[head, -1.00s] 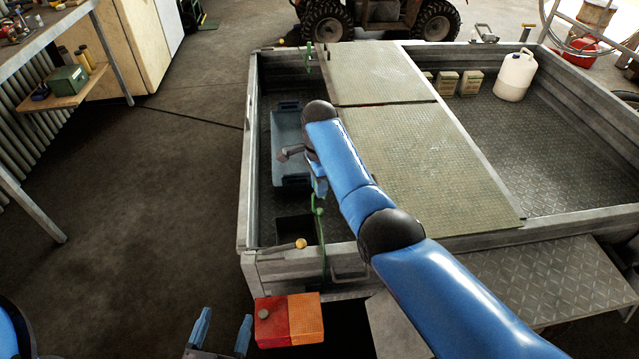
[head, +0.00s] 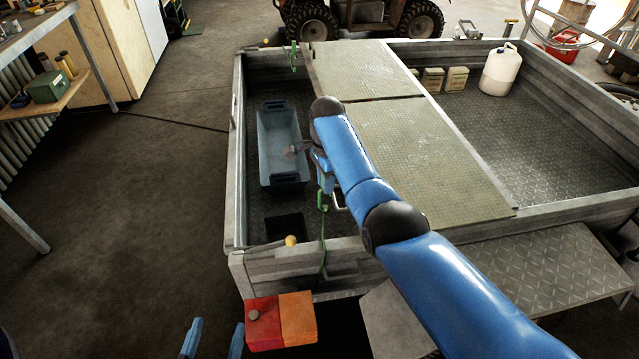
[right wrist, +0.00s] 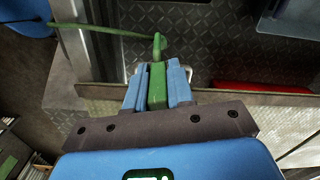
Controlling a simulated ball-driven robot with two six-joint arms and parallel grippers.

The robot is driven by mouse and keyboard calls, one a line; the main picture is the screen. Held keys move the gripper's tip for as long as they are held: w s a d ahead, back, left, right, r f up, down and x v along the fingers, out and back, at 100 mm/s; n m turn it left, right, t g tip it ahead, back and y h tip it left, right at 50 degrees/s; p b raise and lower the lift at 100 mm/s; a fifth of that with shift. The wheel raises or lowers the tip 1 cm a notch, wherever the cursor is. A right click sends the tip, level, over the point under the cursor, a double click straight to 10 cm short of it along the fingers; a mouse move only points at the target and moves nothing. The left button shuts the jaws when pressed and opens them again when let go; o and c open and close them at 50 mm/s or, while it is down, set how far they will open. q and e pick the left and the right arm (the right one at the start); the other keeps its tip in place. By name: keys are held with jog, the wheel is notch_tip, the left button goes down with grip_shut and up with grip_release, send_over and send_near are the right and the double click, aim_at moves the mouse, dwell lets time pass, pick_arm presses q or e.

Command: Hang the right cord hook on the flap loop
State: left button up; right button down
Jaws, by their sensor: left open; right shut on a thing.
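My right gripper (head: 323,186) is shut on the green right cord hook (head: 323,201) above the trailer's open left strip. In the right wrist view, the hook (right wrist: 157,75) sits between the fingers, its tip pointing away, and the green cord (right wrist: 105,29) runs off left. A pale metal loop, seemingly the flap loop (head: 339,203), shows right beside the hook at the flap's edge. In the wrist view it is mostly hidden behind the fingers; I cannot tell whether they touch. The flap (head: 425,160) lies flat. My left gripper (head: 213,342) is open and empty, low outside the trailer.
A grey-blue crate (head: 279,150) stands on the trailer floor left of my right gripper. Another green hook (head: 293,58) is at the far wall. A yellow-knobbed lever (head: 291,241) and red-orange lamp (head: 265,322) are at the near wall. A white canister (head: 501,70) stands right.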

aim_at(334, 197)
jog(key=shift+w+d+b, duration=0.2)
jog(key=shift+w+d, duration=0.15)
jog(key=shift+d, duration=0.25)
jog(key=shift+w+d+b, duration=0.15)
jog(key=shift+w+d, duration=0.15)
jog(key=shift+d, duration=0.35)
jog(key=shift+p, duration=0.55)
dwell(1.1)
jog(key=shift+f+b, duration=1.55)
jog(key=shift+f, duration=0.4)
jog(key=shift+c, duration=2.2)
grip_release()
jog(key=shift+r, duration=0.1)
notch_tip(334, 197, up, 9)
jog(key=p, duration=0.8)
